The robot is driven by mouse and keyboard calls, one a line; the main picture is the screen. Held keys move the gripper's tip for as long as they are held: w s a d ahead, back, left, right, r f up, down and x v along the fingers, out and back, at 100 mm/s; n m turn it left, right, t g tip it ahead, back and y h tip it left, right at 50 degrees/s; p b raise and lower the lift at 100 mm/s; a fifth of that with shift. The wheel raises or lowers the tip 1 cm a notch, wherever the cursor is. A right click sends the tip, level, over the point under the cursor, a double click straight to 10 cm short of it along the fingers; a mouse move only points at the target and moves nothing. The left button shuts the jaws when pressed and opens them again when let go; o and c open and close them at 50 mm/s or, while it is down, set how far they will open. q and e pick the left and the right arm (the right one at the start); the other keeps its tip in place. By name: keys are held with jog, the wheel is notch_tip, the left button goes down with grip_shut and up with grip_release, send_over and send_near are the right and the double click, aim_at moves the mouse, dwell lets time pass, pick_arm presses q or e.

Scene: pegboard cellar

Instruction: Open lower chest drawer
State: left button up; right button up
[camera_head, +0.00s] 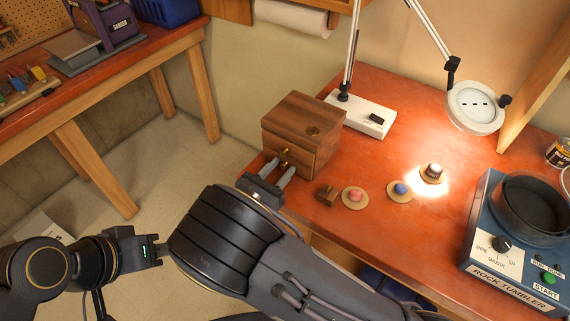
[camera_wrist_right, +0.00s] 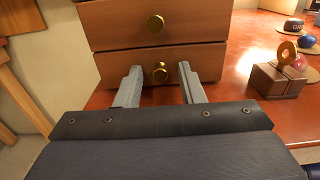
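The small wooden chest (camera_head: 303,127) stands at the left edge of the red-brown workbench. In the right wrist view its upper drawer (camera_wrist_right: 120,25) and lower drawer (camera_wrist_right: 212,60) look closed, each with a round brass knob. My right gripper (camera_head: 277,171) is at the chest's front. Its fingers are open, one on each side of the lower knob (camera_wrist_right: 160,72), with a visible gap on both sides. My left arm (camera_head: 120,245) comes in from the left, away from the chest; its fingertips cannot be made out.
A small wooden block (camera_head: 326,195) and several round discs with coloured stones, such as the pink one (camera_head: 355,197), lie right of the gripper. A white lamp base (camera_head: 362,116) is behind the chest. A rock tumbler (camera_head: 515,245) stands far right. Floor is open left of the bench.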

jog(key=shift+s, duration=0.1)
grip_shut()
jog(key=shift+a, duration=0.1)
